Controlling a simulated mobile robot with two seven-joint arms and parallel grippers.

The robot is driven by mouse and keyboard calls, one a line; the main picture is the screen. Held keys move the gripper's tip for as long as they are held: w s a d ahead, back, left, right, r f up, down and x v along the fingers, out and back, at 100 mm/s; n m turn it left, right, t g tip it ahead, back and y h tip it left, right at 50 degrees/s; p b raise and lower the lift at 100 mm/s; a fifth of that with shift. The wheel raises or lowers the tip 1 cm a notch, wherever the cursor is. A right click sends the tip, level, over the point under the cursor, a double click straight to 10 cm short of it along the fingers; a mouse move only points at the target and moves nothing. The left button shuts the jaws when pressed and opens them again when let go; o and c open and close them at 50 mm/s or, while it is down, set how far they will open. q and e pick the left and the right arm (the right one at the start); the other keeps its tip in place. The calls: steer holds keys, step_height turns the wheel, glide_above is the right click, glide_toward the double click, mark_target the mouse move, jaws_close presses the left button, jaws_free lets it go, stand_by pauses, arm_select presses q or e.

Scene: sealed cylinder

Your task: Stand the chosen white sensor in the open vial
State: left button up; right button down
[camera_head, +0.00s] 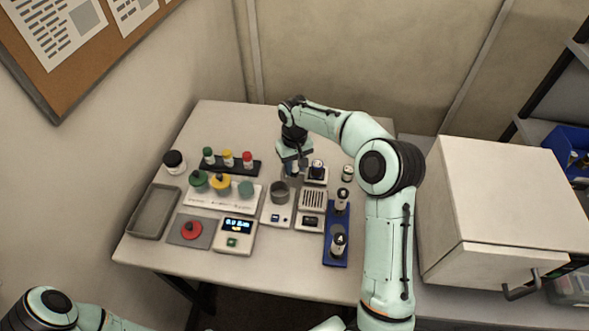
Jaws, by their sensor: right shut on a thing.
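My right gripper (294,172) points down at the back middle of the table, just behind a grey open cup (280,192) on a pale device. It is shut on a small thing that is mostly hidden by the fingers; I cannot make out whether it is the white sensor. Two black-and-pale cylinders stand in the blue tray (329,251): a rear one (341,201) and a front one marked with a letter (338,241). A small dark-topped vial (347,173) stands behind the tray. I cannot tell which vessel is the open vial. My left gripper is out of view.
A rack with green, yellow and red caps (228,162), a board of coloured knobs (206,199), a display device (235,235), a red button (192,230) and a grey tray (153,214) fill the left. A white cabinet (497,205) stands right. The front table edge is clear.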

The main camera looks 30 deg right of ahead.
steer(key=shift+f, duration=1.15)
steer(key=c, duration=0.8)
jaws_free()
steer(key=shift+f, duration=0.15)
